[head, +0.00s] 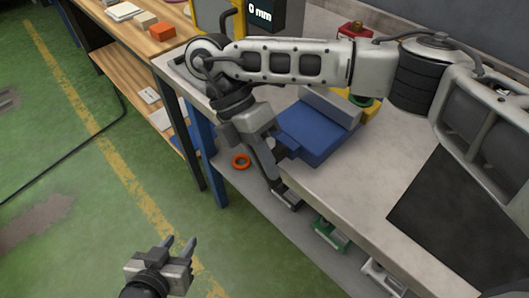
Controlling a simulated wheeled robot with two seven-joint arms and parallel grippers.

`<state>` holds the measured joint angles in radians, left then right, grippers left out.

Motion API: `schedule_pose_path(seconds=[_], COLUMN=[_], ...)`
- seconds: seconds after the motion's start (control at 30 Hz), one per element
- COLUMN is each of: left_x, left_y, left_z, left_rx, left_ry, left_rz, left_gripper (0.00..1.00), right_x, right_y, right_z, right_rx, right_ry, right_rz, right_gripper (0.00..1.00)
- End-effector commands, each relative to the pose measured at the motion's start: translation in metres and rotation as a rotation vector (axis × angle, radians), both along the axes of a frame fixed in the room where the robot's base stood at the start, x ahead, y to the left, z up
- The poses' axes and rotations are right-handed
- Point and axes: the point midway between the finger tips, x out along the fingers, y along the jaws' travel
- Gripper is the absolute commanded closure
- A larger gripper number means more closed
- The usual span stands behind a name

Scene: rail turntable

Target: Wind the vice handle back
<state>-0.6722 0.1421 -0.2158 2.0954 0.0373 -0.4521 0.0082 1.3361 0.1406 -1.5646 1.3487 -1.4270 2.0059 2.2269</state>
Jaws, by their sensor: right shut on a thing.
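The blue vice (318,134) with a grey jaw block (330,106) sits on the grey workbench near its front edge. My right arm reaches in from the right over the bench and bends down in front of the vice. My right gripper (281,192) is at the vice's front, beyond the bench edge, shut on the vice handle. The handle is mostly hidden by the fingers, so its angle cannot be told. My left gripper (178,246) is open and empty, low over the green floor, well apart from the vice.
A display (263,14) behind the bench reads 0 mm. A red part (352,29) stands behind the vice. An orange ring (241,161) and a green item (330,234) are on the lower shelf. A wooden table (122,52) holds an orange block (162,32). Floor at left is mostly free.

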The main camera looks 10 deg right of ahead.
Motion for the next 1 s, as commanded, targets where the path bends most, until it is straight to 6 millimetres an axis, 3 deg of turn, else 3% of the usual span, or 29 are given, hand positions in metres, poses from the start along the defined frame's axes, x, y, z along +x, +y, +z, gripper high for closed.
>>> schedule_pose_path(seconds=[0.47,0.5,0.57,0.87,1.0], left_x=[-0.002,-0.002,-0.002,0.0,0.0], left_y=[0.001,0.0,0.0,0.0,0.0], left_z=[-0.003,-0.003,-0.002,0.001,0.002], left_rx=[0.009,0.008,0.008,0.006,0.004], left_ry=[0.01,0.009,0.009,0.001,-0.001], left_rz=[-0.006,-0.006,-0.006,-0.006,-0.006], left_gripper=[0.64,0.64,0.64,0.64,0.64], right_x=[0.001,0.001,0.001,0.001,0.007], right_y=[0.0,0.0,0.0,0.001,0.005], right_z=[0.001,0.001,0.001,0.001,0.011], right_rx=[-0.008,-0.008,-0.008,-0.009,-0.011], right_ry=[0.011,0.011,0.011,0.012,0.008], right_rz=[0.0,0.0,0.0,0.001,0.0], right_gripper=[1.0,0.79,0.65,0.65,0.65])
